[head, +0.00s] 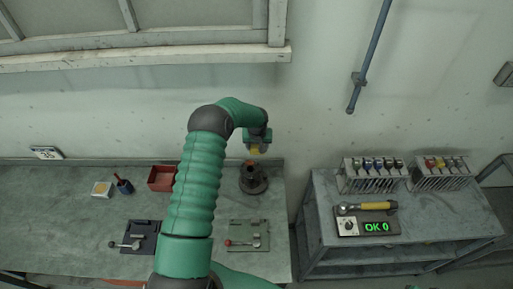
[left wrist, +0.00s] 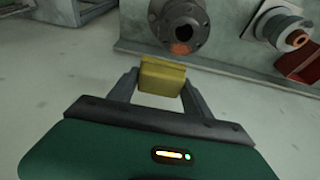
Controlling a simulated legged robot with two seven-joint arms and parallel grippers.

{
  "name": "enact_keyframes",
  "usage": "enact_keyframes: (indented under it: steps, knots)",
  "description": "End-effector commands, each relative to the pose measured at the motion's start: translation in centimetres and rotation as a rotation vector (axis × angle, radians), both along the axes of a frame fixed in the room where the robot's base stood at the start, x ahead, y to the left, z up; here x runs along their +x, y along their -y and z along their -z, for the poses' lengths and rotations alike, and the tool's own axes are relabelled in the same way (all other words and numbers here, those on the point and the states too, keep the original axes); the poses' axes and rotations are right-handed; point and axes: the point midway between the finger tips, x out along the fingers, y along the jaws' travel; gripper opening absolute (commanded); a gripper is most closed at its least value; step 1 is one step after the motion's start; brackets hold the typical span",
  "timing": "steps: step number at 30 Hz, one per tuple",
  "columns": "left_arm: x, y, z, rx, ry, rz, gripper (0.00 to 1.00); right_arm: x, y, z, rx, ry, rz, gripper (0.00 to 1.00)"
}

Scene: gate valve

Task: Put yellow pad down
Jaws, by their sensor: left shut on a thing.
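The yellow pad (left wrist: 162,77) is a small block held between the two fingers of my left gripper (left wrist: 160,88) in the left wrist view. In the head view the left gripper (head: 257,148) is above the back right of the left bench, with a bit of the yellow pad (head: 255,151) showing. The gripper is shut on the pad. Just below it in the head view stands a dark round flanged valve body (head: 253,180). My right gripper is not in view.
The left bench (head: 60,215) bears a white box with yellow contents (head: 102,188), a dark blue cup (head: 124,186), a red bin (head: 162,178) and two lever fixtures (head: 140,238). The right bench (head: 440,212) bears bottle racks (head: 375,174) and a torque wrench (head: 368,207) by an "OK 0" display.

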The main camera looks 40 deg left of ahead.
Motion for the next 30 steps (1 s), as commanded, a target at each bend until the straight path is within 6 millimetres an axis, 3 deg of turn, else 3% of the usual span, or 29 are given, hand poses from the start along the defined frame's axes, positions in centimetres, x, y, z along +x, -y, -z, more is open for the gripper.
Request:
enact_keyframes:
  steps: [17,22,30]
  knots:
    - [0.0,0.4,0.2,0.0,0.001,0.006,0.25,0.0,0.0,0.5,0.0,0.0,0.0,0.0]
    - [0.0,3.8,1.5,-0.003,0.003,0.075,0.25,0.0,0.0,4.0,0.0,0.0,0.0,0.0]
    - [-2.9,13.5,3.8,-0.012,0.012,0.284,0.25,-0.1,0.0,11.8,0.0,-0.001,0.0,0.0]
